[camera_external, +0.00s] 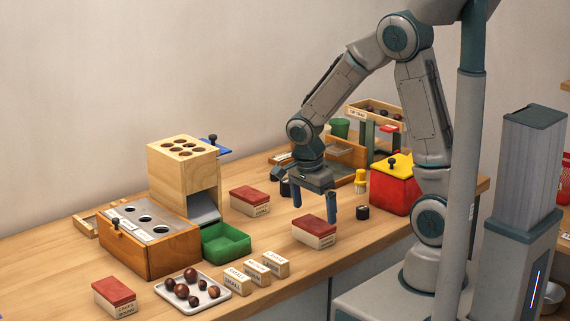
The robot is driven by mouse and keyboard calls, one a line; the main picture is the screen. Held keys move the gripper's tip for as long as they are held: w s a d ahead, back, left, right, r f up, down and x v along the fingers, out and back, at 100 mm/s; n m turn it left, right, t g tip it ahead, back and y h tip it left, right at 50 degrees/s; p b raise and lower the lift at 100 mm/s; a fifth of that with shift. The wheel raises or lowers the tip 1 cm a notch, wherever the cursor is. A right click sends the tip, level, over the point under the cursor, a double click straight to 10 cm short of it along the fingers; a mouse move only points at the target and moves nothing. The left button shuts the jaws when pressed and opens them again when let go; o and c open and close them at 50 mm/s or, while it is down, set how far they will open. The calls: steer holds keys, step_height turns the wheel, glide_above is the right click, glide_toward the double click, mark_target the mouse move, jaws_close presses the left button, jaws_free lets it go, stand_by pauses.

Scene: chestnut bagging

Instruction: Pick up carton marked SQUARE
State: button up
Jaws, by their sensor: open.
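Three cartons with red lids and pale, labelled sides stand on the table. One carton (314,228) is at the middle, one carton (250,200) is farther back to the left, and one carton (114,296) is at the front left. Their labels are too small to read, so I cannot tell which is marked SQUARE. My gripper (314,204) points down, open and empty, with its fingers apart. It is over or just behind the middle carton; I cannot tell whether it touches it.
Left are a wooden box with a holed metal top (150,250), a wooden tower (183,165), a green tray (226,244), a white tray (192,301) of chestnuts and small labelled blocks (255,271). Right are a black jar (362,212), a yellow bottle (360,181) and a red box (392,192).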

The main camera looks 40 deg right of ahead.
mark_target(314, 223)
step_height(314, 223, down, 5)
steer(key=shift+s+f, duration=0.1)
steer(key=c, duration=0.8)
steer(key=shift+c, duration=0.2)
